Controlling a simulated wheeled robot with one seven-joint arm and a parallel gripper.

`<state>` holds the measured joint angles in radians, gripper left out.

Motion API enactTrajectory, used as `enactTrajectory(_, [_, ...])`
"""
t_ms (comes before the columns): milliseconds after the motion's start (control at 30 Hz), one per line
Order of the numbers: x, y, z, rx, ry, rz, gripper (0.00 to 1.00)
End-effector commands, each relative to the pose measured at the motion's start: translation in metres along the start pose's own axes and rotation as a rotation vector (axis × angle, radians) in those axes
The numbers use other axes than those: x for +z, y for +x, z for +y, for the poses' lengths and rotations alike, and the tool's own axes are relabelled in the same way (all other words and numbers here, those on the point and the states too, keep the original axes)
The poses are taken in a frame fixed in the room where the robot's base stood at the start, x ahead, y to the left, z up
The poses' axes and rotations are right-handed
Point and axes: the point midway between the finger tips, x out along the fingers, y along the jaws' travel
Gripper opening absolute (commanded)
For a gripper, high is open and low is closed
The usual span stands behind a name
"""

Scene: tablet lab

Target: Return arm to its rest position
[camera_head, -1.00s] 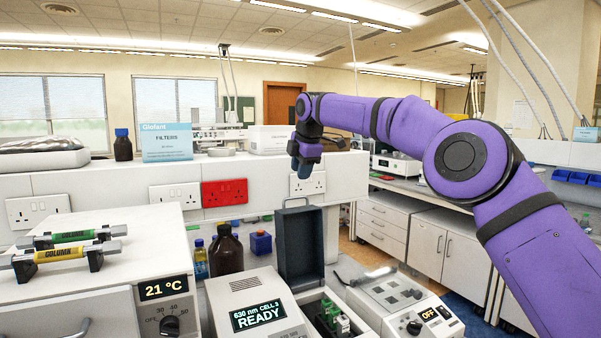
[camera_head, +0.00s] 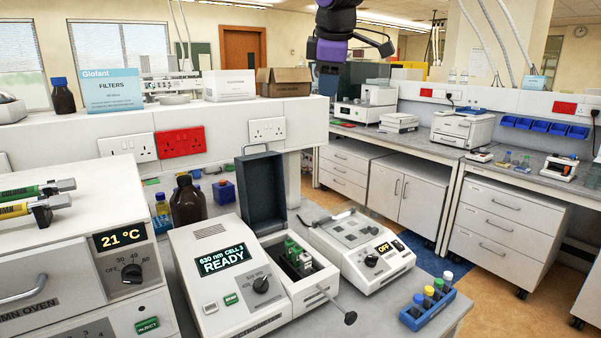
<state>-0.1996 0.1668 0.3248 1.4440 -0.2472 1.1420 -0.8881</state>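My gripper (camera_head: 330,68) and the purple and black end of my arm show at the top middle of the head view. The gripper hangs in front of the far bench, well above the near bench and clear of everything on it. The rest of my arm is out of the picture. The fingers are small and dark, so I cannot tell whether they are open or shut. I see nothing clearly held.
A photometer (camera_head: 222,262) reading READY stands with its grey lid (camera_head: 264,190) raised. Beside it are a device reading OFF (camera_head: 365,265) and a blue rack (camera_head: 428,310) of capped bottles. A column oven (camera_head: 60,260) stands left. The floor (camera_head: 500,315) at right is clear.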

Motion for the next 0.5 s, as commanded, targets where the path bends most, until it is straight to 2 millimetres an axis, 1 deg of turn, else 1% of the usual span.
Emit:
enactTrajectory(33, [0.018,-0.010,-0.011,0.008,0.055,-0.012,0.34])
enactTrajectory(167, [0.058,-0.025,-0.041,0.019,0.206,-0.035,0.34])
enactTrajectory(200, [0.070,-0.029,-0.050,0.023,0.255,-0.041,0.34])
enactTrajectory(367, [0.120,-0.042,-0.093,0.037,0.455,-0.059,0.34])
enactTrajectory(400, [0.132,-0.044,-0.104,0.041,0.506,-0.062,0.34])
enactTrajectory(467, [0.150,-0.047,-0.122,0.044,0.585,-0.066,0.34])
enactTrajectory(500, [0.162,-0.048,-0.135,0.047,0.637,-0.067,0.34])
